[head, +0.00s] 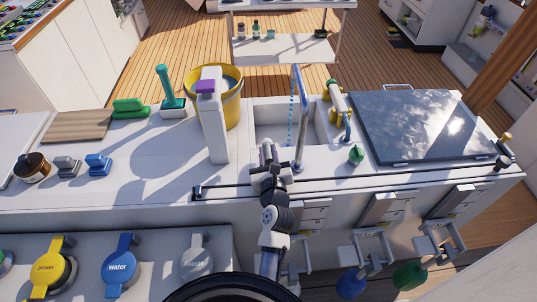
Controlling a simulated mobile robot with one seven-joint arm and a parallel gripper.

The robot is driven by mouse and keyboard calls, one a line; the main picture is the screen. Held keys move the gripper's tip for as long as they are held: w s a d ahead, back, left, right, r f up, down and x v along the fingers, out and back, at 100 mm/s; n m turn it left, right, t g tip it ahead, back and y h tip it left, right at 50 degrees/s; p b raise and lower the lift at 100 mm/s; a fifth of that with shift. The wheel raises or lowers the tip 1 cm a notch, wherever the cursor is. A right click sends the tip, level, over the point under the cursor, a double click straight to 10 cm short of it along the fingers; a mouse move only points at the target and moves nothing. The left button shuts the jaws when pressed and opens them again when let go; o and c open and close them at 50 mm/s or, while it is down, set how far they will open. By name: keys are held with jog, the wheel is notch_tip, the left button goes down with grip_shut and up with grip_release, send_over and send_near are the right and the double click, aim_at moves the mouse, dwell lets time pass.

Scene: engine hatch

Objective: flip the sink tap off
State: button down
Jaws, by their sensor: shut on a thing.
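My gripper (269,153) is at the front edge of the sink, just left of the tap's base. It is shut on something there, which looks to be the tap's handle. The fingers and wrist hide the handle, so its position cannot be made out.
A white bottle with a purple cap (214,120) and a yellow bucket (233,105) stand left of the sink. A small green knob (356,154) and a dark glossy hatch lid (430,125) are to the right. A dark rail (230,189) runs along the counter's front.

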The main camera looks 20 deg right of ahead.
jog(key=shift+d+f+n+y+b, duration=0.1)
jog(key=shift+f+n+y+b, duration=0.2)
jog(key=shift+n+y+b, duration=0.75)
jog(key=shift+a+r+n+t+y+b, duration=0.15)
jog(key=shift+n+y+b, duration=0.35)
jog(key=shift+y, duration=0.6)
jog(key=shift+a+r+n+t+y+b, duration=0.15)
jog(key=shift+n+y+b, duration=0.1)
jog(key=shift+n+y, duration=0.6)
jog(key=c, duration=1.3)
grip_release()
jog(key=shift+y, duration=0.4)
